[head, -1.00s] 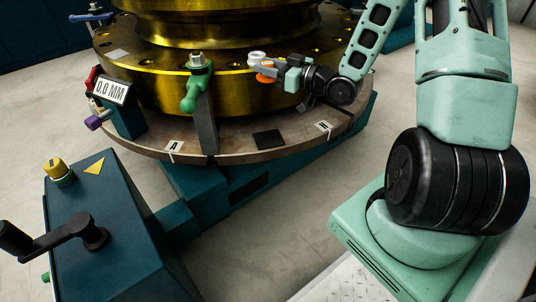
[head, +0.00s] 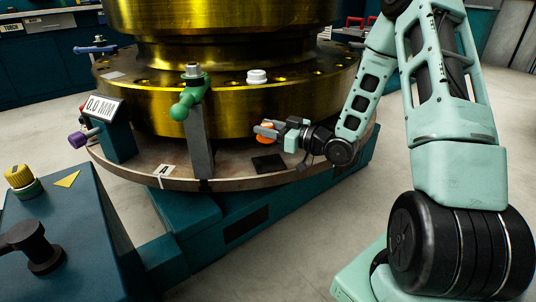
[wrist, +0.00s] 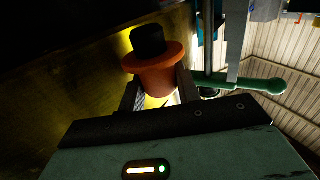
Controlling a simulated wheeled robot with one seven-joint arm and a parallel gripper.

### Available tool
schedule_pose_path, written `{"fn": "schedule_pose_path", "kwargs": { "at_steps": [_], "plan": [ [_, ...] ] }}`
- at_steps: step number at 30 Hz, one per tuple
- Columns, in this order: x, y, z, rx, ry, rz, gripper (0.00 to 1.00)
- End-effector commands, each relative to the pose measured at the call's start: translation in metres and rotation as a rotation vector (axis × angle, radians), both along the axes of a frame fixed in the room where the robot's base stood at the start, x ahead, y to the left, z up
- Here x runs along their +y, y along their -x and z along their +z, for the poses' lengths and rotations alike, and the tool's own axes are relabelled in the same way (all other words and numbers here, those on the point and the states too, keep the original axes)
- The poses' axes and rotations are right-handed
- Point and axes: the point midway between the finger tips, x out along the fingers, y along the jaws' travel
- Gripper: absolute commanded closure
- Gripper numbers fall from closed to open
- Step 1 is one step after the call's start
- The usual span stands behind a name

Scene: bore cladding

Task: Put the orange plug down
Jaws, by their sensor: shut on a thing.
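The orange plug (wrist: 157,72) is upright between the two fingers of my gripper in the wrist view, with a black knob on top. It also shows in the head view (head: 265,132) as an orange spot partly hidden by the fingers. My gripper (head: 268,129) is shut on it, in front of the gold flange (head: 225,108) and above the round table (head: 225,172). A flat black pad (head: 269,163) lies on the table just below and in front of my gripper. I cannot tell the exact gap between plug and pad.
A green-handled clamp on a grey post (head: 199,135) stands left of my gripper. A white cap (head: 257,77) sits on the flange. A sign reading 0.0 MM (head: 101,109) and a label A (head: 164,171) are further left. The table is bare around the pad.

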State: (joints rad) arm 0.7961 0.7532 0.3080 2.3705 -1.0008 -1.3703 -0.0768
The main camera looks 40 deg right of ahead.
Motion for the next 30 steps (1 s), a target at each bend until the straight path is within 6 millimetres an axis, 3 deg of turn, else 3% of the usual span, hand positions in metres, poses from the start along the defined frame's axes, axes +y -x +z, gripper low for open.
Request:
{"fn": "schedule_pose_path", "kwargs": {
  "at_steps": [7,14,26,27,29,30],
  "plan": [
    [0.0,0.0,-0.019,-0.001,0.0,0.0,1.0],
    [0.0,0.0,-0.054,0.0,-0.002,-0.001,1.0],
    [0.0,0.0,-0.058,-0.001,0.0,0.0,1.0],
    [0.0,0.0,-0.057,-0.001,0.0,-0.001,0.62],
    [0.0,0.0,-0.057,-0.001,0.0,-0.001,0.46],
    [0.0,0.0,-0.057,-0.001,0.0,-0.001,0.46]
  ]
}}
